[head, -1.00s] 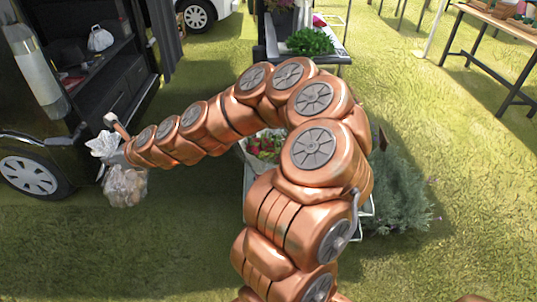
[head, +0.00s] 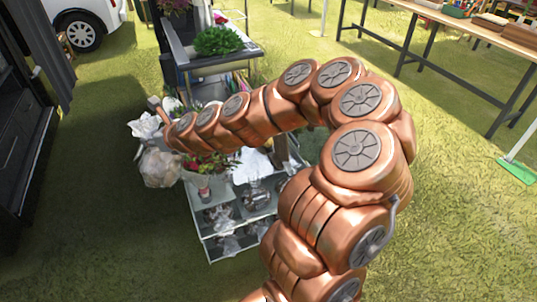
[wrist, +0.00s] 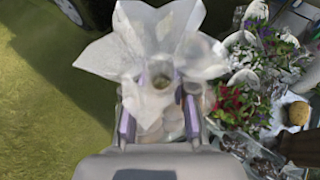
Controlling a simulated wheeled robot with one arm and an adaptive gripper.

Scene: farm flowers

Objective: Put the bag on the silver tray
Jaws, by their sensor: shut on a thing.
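A clear plastic bag with a pale, flared top and tan contents (head: 160,168) hangs from the end of my arm in the head view. In the wrist view its open white top (wrist: 150,55) spreads toward the camera. My gripper (wrist: 160,112) is shut on the bag's neck, one finger on each side. My arm hides part of the stand in the head view.
A white tiered stand (head: 212,247) with flowers and wrapped items is just right of the bag. A grey cart (head: 205,67) with a green plant stands behind. A long wooden table (head: 480,32) is at the back right. Open grass (head: 110,220) lies at left front.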

